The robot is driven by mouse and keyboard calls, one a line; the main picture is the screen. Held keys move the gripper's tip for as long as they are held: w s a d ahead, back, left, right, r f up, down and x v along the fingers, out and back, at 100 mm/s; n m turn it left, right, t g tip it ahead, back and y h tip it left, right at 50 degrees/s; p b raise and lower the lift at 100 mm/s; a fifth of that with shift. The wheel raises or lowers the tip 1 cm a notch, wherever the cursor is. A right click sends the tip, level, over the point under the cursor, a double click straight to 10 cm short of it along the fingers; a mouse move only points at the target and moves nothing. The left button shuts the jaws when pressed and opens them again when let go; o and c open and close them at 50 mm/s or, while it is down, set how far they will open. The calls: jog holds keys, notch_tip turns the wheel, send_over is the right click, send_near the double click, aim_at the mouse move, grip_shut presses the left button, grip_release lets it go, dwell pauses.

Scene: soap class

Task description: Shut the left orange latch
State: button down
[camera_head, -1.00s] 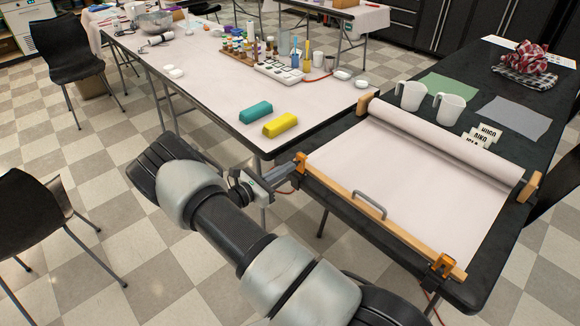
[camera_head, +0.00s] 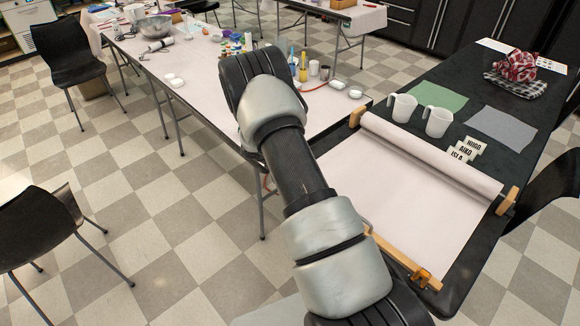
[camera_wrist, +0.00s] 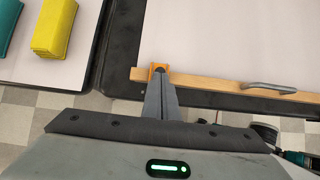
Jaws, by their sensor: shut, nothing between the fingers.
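The left orange latch (camera_wrist: 157,69) shows in the wrist view at the left end of the wooden bar (camera_wrist: 215,87). My gripper (camera_wrist: 162,80) is shut and empty, its fingertips right at the latch and partly covering it. I cannot tell whether they touch it, or how the latch lever stands. In the head view my own arm hides the left latch and the gripper. The right orange latch (camera_head: 424,277) shows at the bar's right end.
A metal handle (camera_wrist: 271,88) is on the bar. Two white jugs (camera_head: 403,107) (camera_head: 438,121) and name cards (camera_head: 467,149) stand beyond the paper roll (camera_head: 430,152).

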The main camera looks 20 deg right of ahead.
jog(key=shift+a+f, duration=0.1)
jog(key=shift+a, duration=0.1)
jog(key=shift+r+p, duration=0.4)
jog(key=shift+r, duration=0.35)
jog(key=shift+r, duration=0.15)
notch_tip(320, 180, up, 14)
jog(key=a+p, duration=0.1)
jog(key=p, duration=0.1)
jog(key=shift+s, duration=0.15)
jog(key=shift+a+f, duration=0.1)
jog(key=shift+f, duration=0.1)
